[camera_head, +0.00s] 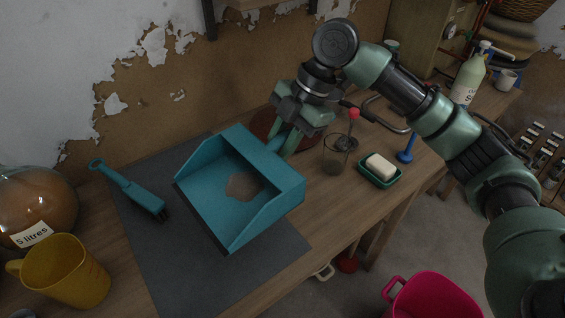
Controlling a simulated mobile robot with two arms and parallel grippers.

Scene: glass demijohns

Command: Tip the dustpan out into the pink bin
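The teal dustpan (218,197) is over the dark grey mat on the bench, its open edge facing the lower left. A patch of brownish-grey sweepings (243,185) lies in it. My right gripper (287,139) is at the back of the dustpan, shut on its handle, which the fingers partly hide. I cannot tell for certain how far the dustpan is above the mat. The pink bin (432,298) is on the floor in front of the bench at bottom right, cut off by the picture edge. My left gripper is out of view.
A teal brush (132,189) lies on the mat (185,262). A yellow jug (70,272) and a demijohn (38,205) stand at left. A glass beaker (335,155), a soap dish (380,177) and a blue item (407,151) stand right of the dustpan. A bottle (467,80) stands farther back.

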